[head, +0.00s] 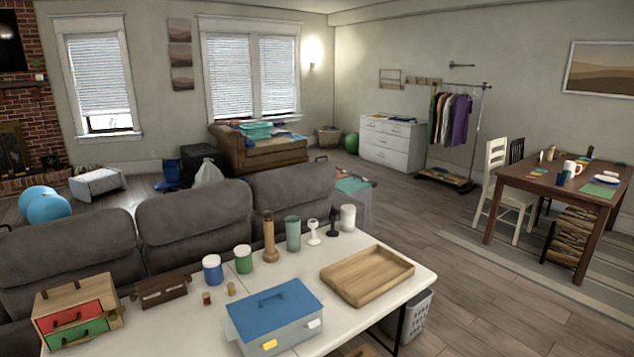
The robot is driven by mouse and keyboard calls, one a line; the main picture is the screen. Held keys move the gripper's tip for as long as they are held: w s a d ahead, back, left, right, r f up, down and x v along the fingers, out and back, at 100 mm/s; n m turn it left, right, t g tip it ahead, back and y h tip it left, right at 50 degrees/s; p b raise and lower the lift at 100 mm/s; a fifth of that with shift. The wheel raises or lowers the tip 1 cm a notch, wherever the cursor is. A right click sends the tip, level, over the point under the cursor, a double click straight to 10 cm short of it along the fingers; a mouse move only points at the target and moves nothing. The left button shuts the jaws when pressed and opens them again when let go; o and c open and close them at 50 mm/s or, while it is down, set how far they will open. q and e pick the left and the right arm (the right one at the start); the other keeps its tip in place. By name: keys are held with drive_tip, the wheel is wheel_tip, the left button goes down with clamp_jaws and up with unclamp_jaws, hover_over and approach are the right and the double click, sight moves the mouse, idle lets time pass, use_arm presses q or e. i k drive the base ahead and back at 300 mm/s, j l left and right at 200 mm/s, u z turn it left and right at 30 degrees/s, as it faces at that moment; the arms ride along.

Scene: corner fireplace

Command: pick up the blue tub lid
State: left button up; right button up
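The blue tub lid (292,309) lies flat on a grey-blue tub (292,334) near the front edge of the white table. A darker handle stands on top of the lid. The tub's front shows a yellow latch (270,344) and a white latch (314,323); I cannot tell from here whether either is fastened. The lid appears seated on the tub, with nothing lying on it. Neither of my grippers is in view.
On the white table (180,327), a wooden tray (367,275) sits right of the tub. A drawer box (77,312) stands left. Jars (212,270), a pepper mill (270,238) and a green tumbler (292,234) stand behind. A grey sofa (195,225) backs the table.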

sight(255, 316)
drive_tip(key=u, duration=0.5)
drive_tip(key=l+u, duration=0.2)
drive_tip(key=u, duration=0.2)
drive_tip(key=i+l+u, duration=0.1)
drive_tip(key=l+u, duration=0.15)
drive_tip(key=u, duration=0.2)
drive_tip(key=l+u, duration=0.25)
drive_tip(key=u, duration=0.15)
drive_tip(key=k+l+u, duration=0.1)
drive_tip(key=l+u, duration=0.15)
drive_tip(key=l, duration=0.25)
drive_tip(key=k+l+u, duration=0.2)
drive_tip(key=l, duration=0.35)
drive_tip(key=i, duration=0.1)
